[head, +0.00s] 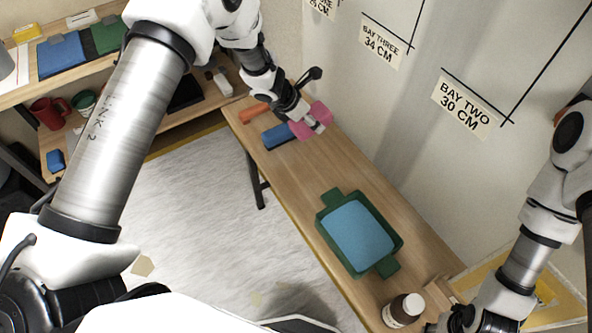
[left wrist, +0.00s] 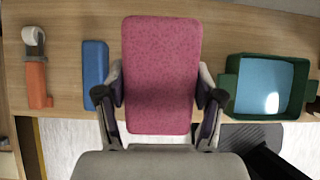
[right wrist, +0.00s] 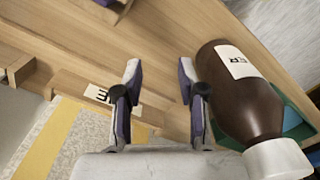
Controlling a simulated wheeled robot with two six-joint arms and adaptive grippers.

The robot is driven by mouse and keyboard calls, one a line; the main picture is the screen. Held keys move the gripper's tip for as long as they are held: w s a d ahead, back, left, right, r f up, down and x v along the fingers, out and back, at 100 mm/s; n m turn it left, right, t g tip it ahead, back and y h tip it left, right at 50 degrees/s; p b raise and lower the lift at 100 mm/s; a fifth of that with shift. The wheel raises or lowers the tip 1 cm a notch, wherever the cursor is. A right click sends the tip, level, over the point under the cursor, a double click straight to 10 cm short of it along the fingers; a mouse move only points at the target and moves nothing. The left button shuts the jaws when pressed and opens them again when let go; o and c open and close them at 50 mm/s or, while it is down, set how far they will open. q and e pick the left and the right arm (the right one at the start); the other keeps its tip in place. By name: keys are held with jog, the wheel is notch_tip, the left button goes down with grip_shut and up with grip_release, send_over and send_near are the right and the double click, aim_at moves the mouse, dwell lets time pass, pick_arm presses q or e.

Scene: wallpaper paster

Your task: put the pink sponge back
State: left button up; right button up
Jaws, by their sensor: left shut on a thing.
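The pink sponge (head: 320,111) is in my left gripper (head: 309,122), over the far part of the narrow wooden table. In the left wrist view the sponge (left wrist: 161,75) stands between both fingers, which press on its two long sides. It appears to be above the tabletop; the exact gap cannot be told. My right gripper (right wrist: 160,85) is open and empty in the right wrist view, beside a brown bottle (right wrist: 240,95). The bottle also shows at the table's near end in the head view (head: 403,309).
A blue block (head: 278,136) and an orange-handled tool (head: 254,113) lie at the table's far end. A green tray (head: 390,265) with blue liquid sits nearer. A small wooden holder (head: 440,292) stands by the bottle. Shelves (head: 215,112) with mugs are at left; the wall borders the table.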

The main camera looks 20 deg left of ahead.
pick_arm(q)
jog(key=g+y, duration=0.2)
send_over(308, 174)
jog(key=s, duration=0.1)
notch_tip(308, 174, down, 9)
pick_arm(e)
jog(key=shift+d+f+b, duration=0.1)
jog(key=shift+f+b, duration=0.3)
jog(key=shift+f, duration=0.35)
pick_arm(q)
jog(key=f, duration=0.6)
jog(key=a+f, duration=0.1)
jog(key=f, duration=0.2)
jog(key=shift+s+f, duration=0.1)
jog(key=shift+f, duration=0.15)
pick_arm(e)
jog(key=shift+f, duration=0.1)
pick_arm(q)
jog(key=o, duration=0.8)
jog(key=shift+d+f, duration=0.1)
jog(key=shift+c, duration=0.2)
pick_arm(e)
jog(key=shift+f, duration=0.15)
pick_arm(q)
jog(key=o, duration=0.4)
